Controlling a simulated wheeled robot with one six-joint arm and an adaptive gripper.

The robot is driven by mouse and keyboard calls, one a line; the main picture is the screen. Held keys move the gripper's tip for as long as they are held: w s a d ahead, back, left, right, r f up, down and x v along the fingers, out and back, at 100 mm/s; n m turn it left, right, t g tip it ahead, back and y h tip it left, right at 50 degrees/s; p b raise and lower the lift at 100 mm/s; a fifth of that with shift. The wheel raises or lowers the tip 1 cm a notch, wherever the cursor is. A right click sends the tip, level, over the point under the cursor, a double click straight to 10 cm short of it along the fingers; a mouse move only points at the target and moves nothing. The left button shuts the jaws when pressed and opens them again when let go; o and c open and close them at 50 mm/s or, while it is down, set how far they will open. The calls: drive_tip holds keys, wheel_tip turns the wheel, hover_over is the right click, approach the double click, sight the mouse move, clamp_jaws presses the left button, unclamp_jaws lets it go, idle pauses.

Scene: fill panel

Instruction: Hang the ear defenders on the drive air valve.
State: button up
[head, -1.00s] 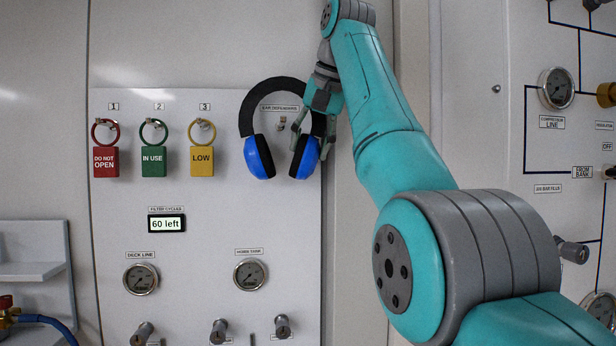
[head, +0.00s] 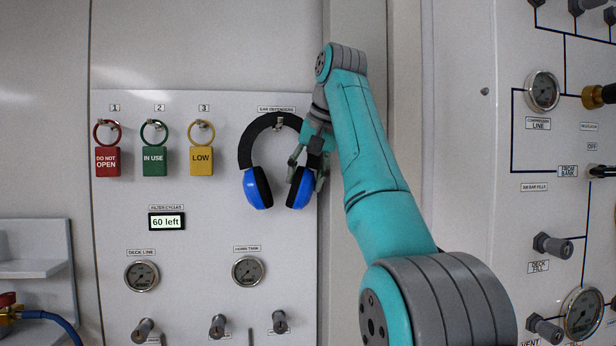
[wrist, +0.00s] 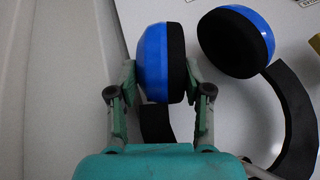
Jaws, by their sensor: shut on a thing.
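The ear defenders have a black headband (head: 250,142) and blue cups, and hang upright, cups down, against the white panel. My gripper (head: 305,176) is shut on the right cup (head: 300,190); in the wrist view this cup (wrist: 152,62) is between both fingers. The left cup (head: 257,188) is free. The top of the band is level with a small peg (head: 278,123) under the "EAR DEFENDERS" label; I cannot tell whether it rests on it. No label reading drive air is legible. Several valve knobs stand low on the panel, such as the middle one (head: 217,325), their labels unclear.
Red (head: 107,162), green (head: 153,162) and yellow (head: 202,162) tags hang on pegs to the left. Gauges (head: 141,275) sit below. The right panel (head: 505,215) carries gauges and protruding knobs, including the deck fill knob (head: 553,244). The panel below the cups is fairly clear.

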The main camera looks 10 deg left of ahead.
drive_tip(key=o, duration=1.4)
drive_tip(key=shift+f, duration=0.1)
